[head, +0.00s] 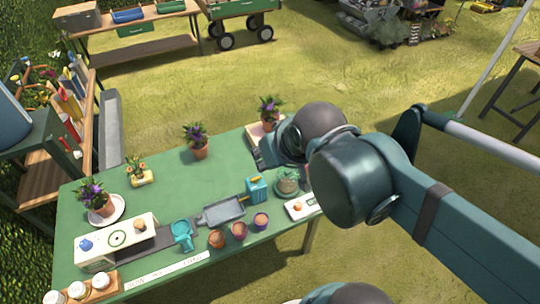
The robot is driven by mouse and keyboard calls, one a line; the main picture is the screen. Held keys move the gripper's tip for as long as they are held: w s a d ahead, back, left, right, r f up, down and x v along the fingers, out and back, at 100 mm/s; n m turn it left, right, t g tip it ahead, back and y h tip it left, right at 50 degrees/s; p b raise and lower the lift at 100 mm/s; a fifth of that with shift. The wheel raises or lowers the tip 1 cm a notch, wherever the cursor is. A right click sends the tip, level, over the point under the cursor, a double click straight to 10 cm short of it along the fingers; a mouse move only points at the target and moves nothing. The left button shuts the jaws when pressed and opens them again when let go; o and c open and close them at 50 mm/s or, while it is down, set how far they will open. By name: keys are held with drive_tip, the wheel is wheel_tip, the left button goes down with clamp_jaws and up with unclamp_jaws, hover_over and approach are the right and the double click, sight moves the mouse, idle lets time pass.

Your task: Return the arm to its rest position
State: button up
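My arm reaches in from the lower right, with its large teal joint (350,180) over the right end of the green table (165,205). My gripper (262,156) shows only in part as a dark shape at the table's right edge, beside a wooden tray (254,133). The arm links cover much of it, and its fingers are not clear. A potted purple flower (269,112) stands at that tray, close behind the gripper. I see nothing clearly held.
On the table stand another purple flower pot (199,148), a potted plant on a white saucer (104,212), a small yellow planter (142,178), a blue-green can (256,190), a grey tray (221,211) and several small pots. Open grass (340,75) lies behind the table.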

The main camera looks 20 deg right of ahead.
idle(0.4)
drive_tip(key=shift+f+b, duration=0.95)
idle(0.6)
